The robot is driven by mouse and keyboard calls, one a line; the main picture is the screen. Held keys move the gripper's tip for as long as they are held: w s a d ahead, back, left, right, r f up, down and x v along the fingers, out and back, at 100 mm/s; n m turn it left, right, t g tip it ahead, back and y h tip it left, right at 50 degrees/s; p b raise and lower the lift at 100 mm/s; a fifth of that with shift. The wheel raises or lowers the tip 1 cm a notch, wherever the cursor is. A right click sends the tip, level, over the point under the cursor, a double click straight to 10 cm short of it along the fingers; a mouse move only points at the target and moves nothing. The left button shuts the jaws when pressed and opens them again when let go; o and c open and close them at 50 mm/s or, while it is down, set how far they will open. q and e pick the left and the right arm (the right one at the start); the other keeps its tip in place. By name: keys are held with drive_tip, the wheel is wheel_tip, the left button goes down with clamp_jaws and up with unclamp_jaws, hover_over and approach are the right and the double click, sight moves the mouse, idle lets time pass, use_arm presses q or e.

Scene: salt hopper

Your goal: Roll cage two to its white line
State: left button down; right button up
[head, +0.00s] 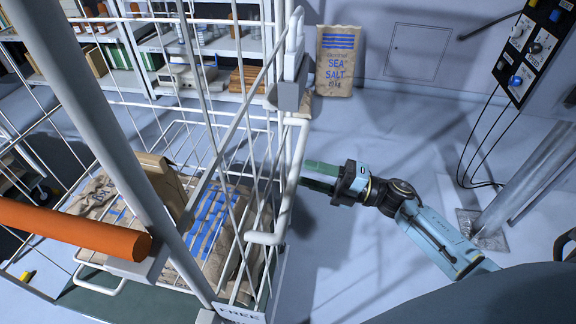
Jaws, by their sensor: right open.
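A white wire roll cage (287,190) fills the left half of the head view, close to me. It holds printed paper sacks (212,225) and a brown wooden or cardboard piece (160,180). An orange bar (75,228) crosses its near left side at a grey post. I cannot read a number on the cage. My right gripper (308,176) is open and empty, its dark green fingers pointing left at the cage's right edge post. Whether they touch it I cannot tell. My left gripper is not in view. No white line can be made out on the floor.
A "SEA SALT" sack (338,62) stands against the back wall. Shelves (215,45) with goods stand behind the cage. A control panel (532,45) with hanging cables is at the upper right, above a slanted grey metal post (525,180). The floor right of the cage is mostly clear.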

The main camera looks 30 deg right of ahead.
drive_tip(key=x, duration=0.6)
drive_tip(key=shift+c, duration=0.3)
clamp_jaws()
